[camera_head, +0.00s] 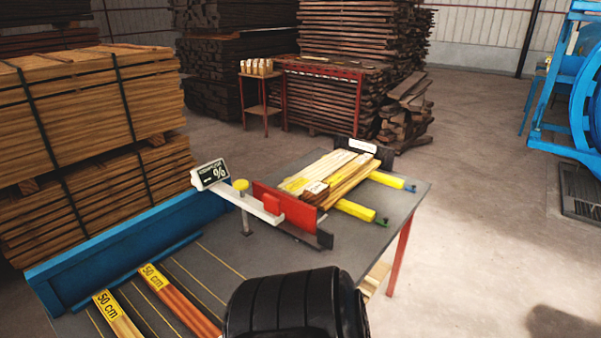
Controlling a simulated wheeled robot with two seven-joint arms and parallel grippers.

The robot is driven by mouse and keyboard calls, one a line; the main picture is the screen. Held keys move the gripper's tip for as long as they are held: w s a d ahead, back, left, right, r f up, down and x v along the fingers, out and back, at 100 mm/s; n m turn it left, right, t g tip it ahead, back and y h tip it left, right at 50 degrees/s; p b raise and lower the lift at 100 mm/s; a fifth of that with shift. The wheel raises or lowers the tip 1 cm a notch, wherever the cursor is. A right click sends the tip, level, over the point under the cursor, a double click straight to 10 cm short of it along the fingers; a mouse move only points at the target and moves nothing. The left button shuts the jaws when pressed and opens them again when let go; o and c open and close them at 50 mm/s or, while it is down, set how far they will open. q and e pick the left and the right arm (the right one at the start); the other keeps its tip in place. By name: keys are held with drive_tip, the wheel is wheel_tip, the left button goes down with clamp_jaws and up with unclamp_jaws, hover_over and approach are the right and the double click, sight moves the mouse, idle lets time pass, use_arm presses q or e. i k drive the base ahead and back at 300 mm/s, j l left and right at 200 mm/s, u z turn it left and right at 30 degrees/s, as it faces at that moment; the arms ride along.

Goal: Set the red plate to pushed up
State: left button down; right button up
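The red plate (287,206) stands upright on the grey table, on the near side of a bundle of light wooden strips (332,176). A dark rail (304,234) runs along the plate's foot. No gripper fingers show in the head view. A black, ribbed, rounded part of mine (290,305) fills the bottom centre, in front of the table's near edge and apart from the plate in the picture.
A blue rail (120,245) edges the table's left. Sticks labelled 50 cm (178,300) lie near front.

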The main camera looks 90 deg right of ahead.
sight(299, 223)
drive_tip(key=z, duration=2.65)
